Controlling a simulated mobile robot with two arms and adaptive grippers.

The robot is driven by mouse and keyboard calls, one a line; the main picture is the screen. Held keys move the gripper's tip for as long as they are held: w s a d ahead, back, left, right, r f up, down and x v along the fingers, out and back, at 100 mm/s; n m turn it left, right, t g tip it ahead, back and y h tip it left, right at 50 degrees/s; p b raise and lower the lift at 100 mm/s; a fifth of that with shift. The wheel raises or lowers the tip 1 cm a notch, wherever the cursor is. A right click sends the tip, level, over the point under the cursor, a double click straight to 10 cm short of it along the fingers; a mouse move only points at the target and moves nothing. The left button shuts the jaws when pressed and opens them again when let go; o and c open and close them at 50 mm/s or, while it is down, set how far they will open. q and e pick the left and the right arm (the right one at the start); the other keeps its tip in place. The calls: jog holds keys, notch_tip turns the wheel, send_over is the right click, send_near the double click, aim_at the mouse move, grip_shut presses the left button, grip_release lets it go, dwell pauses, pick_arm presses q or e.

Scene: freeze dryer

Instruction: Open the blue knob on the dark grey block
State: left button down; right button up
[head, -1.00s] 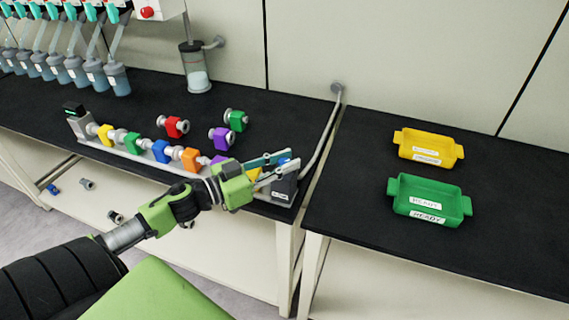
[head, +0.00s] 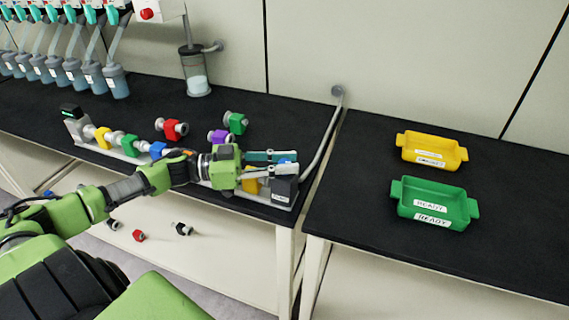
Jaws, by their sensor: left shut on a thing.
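The dark grey block (head: 285,190) sits at the right end of the pale rail on the black bench, with a small label on its front. The blue knob (head: 288,161) is on top of the block and partly hidden by my fingers. My left gripper (head: 284,164) comes in from the left over the rail, its two fingers shut on the blue knob. The knob's exact turn angle cannot be told. My right gripper is not in view.
Coloured valves, among them a yellow one (head: 103,138) and a green one (head: 131,146), line the rail. Loose red (head: 172,129), purple and green pieces lie behind it. A grey pipe (head: 322,150) rises close right of the block. Yellow (head: 431,141) and green (head: 404,187) trays stand on the right bench.

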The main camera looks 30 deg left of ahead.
pick_arm(q)
jog(key=c, duration=1.8)
grip_release()
jog(key=shift+v, duration=5.95)
